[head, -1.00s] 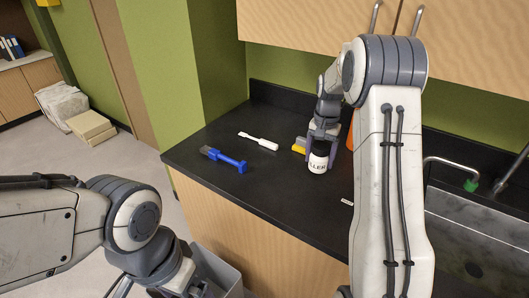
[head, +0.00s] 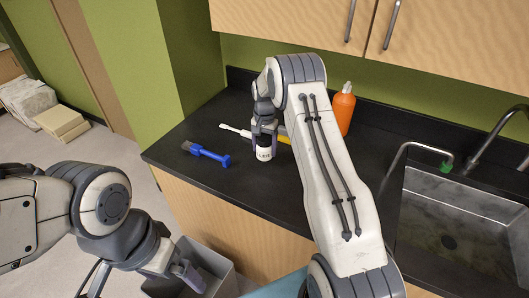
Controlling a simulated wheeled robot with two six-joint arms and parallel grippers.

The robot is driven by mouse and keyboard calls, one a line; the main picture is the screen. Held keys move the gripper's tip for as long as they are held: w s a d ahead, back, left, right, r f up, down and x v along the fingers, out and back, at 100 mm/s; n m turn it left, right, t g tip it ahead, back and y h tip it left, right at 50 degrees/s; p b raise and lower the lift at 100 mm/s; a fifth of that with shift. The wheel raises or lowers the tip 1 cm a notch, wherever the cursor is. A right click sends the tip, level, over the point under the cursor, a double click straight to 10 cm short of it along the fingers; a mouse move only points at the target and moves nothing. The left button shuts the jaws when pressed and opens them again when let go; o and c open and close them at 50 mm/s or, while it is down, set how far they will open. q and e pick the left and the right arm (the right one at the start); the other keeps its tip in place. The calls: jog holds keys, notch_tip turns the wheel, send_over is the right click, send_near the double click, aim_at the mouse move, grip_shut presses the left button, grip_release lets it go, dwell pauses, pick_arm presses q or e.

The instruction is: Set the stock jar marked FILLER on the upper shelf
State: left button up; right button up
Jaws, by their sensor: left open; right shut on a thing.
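The white stock jar (head: 264,154) with a dark top stands upright at the black counter, its label partly readable. In the head view my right gripper (head: 264,133) is shut on the jar's top from above. I cannot tell whether the jar's base touches the counter. My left gripper (head: 190,278) is open and empty, low over a grey bin in front of the counter. The upper shelf is not clearly in view; only wooden cabinet doors (head: 290,18) show above the counter.
A blue-handled brush (head: 208,153) lies left of the jar. A white tool (head: 235,130) and a yellow item (head: 284,139) lie behind it. An orange bottle (head: 343,110) stands at the back. The sink (head: 455,215) is right, the grey bin (head: 222,262) below.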

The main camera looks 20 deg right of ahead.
aim_at(264, 155)
notch_tip(264, 155, down, 3)
jog(key=shift+f+p, duration=0.2)
jog(key=shift+p, duration=0.65)
jog(key=shift+f, duration=0.2)
jog(key=shift+f+b, duration=0.2)
jog(key=shift+b, duration=0.1)
jog(key=o, duration=1.5)
jog(key=shift+o, duration=0.2)
jog(key=shift+r, duration=0.1)
